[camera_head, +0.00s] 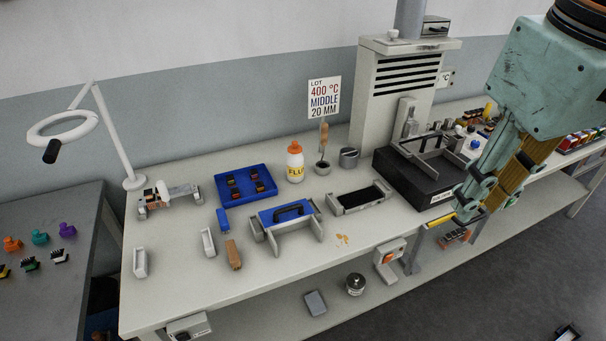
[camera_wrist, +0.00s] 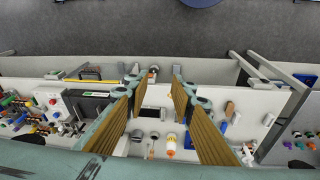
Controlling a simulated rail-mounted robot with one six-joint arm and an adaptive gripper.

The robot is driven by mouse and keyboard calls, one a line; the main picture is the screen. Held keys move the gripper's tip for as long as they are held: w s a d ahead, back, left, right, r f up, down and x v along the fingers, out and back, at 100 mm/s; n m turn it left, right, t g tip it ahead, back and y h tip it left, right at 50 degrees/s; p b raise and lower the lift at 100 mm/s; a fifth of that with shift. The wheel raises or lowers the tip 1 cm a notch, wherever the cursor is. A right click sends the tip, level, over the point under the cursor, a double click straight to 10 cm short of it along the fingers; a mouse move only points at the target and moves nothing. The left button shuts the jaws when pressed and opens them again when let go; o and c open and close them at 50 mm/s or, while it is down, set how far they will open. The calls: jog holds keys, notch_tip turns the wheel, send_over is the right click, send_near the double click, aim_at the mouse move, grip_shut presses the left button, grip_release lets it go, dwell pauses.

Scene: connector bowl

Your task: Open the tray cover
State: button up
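A blue cover with a black arched handle (camera_head: 285,212) rests on a grey stand with upright side plates near the middle of the bench. I take it for the tray cover. Right of it lies a grey rectangular tray with a dark inside (camera_head: 337,207), which also shows between my fingers in the wrist view (camera_wrist: 152,113). My gripper (camera_wrist: 155,80) is open and empty, its two fingers well apart. In the head view my gripper (camera_head: 467,205) hangs at the right, above the bench's front edge and apart from the cover. In the wrist view the right finger seems to hide the cover.
A black-based machine (camera_head: 391,173) stands right. A wooden block (camera_head: 233,256) and a grey bar (camera_head: 208,242) lie left. The bench's front left is mostly clear.

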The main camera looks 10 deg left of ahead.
jog(key=w+a+f+n+g+p, duration=0.3)
jog(key=w+a+n+p, duration=0.55)
jog(key=w+a, duration=1.05)
jog(key=w+a+f+n+p, duration=0.1)
jog(key=w+a+f+n, duration=0.1)
jog(key=a+f, duration=0.3)
jog(key=w+a+f+n+g+h+p, duration=0.1)
jog(key=w+a+f+n+p, duration=0.1)
jog(key=a+f+n, duration=0.3)
jog(key=w+a+f+n+p, duration=0.2)
jog(key=w+a+f+n, duration=0.2)
jog(key=a, duration=0.4)
jog(key=shift+w+a+f+h, duration=0.15)
jog(key=shift+f+h, duration=0.15)
jog(key=shift+f, duration=0.1)
jog(key=shift+f, duration=0.1)
jog(key=shift+s+d+f, duration=0.25)
jog(key=shift+s+f, duration=0.1)
jog(key=shift+f, duration=1.85)
jog(key=shift+s+d+f, duration=0.3)
jog(key=shift+s+f, duration=0.1)
jog(key=shift+f, duration=1.85)
jog(key=shift+s+d+f, duration=0.25)
jog(key=shift+s+f, duration=0.1)
jog(key=shift+f, duration=1.85)
jog(key=shift+c, duration=0.5)
